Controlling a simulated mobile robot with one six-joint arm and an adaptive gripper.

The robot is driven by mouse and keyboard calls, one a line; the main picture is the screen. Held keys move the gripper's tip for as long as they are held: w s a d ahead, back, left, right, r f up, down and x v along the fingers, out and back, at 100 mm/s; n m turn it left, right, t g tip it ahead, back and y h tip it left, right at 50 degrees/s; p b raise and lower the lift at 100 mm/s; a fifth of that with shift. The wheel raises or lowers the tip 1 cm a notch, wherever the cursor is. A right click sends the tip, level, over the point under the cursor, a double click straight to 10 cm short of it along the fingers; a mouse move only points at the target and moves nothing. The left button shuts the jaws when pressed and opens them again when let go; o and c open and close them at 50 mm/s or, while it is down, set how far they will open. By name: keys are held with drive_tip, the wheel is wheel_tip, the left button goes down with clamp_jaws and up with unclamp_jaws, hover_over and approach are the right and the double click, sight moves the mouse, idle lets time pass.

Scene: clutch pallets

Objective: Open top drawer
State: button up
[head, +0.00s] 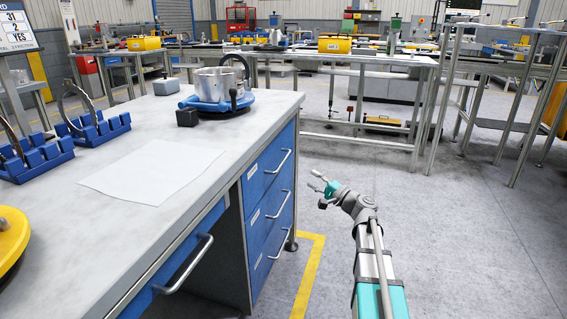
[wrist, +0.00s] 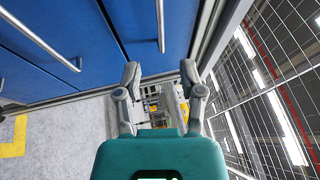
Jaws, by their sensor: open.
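The top drawer (head: 264,169) is the uppermost blue front in the desk's stack of three, and it is shut flush. Its silver bar handle (head: 281,162) faces my arm. In the wrist view, turned sideways, the top drawer (wrist: 146,28) shows with its handle (wrist: 160,25) ahead of the gap between my fingers. My gripper (head: 318,188) is open and empty to the right of the drawer stack. In the wrist view my gripper (wrist: 160,76) has its fingers spread apart, with no contact with the handle visible.
Below are the middle drawer (head: 268,212) and bottom drawer (head: 270,248), both shut. A separate drawer handle (head: 185,265) juts out at the near left. The desk top (head: 210,135) holds a metal pot (head: 219,84) and paper (head: 152,170). Floor right of my arm is clear.

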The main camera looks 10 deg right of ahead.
sight(283, 161)
drive_tip(key=p+x, duration=0.2)
drive_tip(key=x, duration=1.1)
drive_tip(key=shift+w+a+r, duration=0.15)
drive_tip(key=shift+w+a, duration=0.05)
drive_tip(key=shift+w, duration=0.05)
clamp_jaws()
